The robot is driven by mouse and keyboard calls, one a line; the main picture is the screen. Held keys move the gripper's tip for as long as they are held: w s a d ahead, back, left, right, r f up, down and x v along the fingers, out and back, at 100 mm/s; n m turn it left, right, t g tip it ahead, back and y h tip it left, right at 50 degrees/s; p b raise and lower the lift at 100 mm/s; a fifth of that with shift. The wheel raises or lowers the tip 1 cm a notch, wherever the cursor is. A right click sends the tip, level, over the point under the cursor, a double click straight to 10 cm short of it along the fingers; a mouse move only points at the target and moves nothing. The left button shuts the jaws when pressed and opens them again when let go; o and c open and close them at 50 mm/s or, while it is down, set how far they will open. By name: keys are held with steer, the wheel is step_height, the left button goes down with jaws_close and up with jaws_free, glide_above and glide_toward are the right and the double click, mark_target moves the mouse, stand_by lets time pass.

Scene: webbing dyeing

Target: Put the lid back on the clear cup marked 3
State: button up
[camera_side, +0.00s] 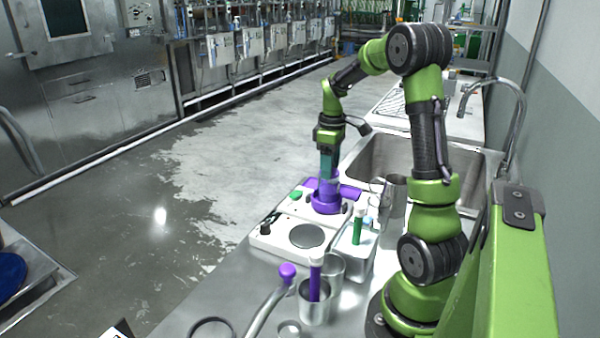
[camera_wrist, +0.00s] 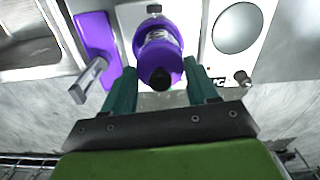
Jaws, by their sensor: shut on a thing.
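My gripper (camera_side: 328,178) points down over the rear white hot plate, with its teal fingers also in the wrist view (camera_wrist: 161,92). It is shut on a purple piece with a black knob (camera_wrist: 160,64), which sits between the fingers. In the side view a round purple body (camera_side: 326,204) is below the fingers, at the hot plate. I cannot tell whether the held piece is a lid, or whether it touches what is under it. No mark 3 is readable and I cannot pick out the cup so marked.
The nearer white hot plate (camera_side: 286,241) has a bare dark disc. A purple bar (camera_wrist: 97,40) lies beside the held piece. The sink (camera_side: 372,160) lies behind.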

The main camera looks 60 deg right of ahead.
steer(key=o, duration=1.3)
steer(key=shift+o, duration=0.2)
steer(key=shift+r, duration=0.15)
steer(key=shift+r, duration=3.4)
jaws_close()
steer(key=shift+f, duration=0.15)
steer(key=shift+f, duration=2.3)
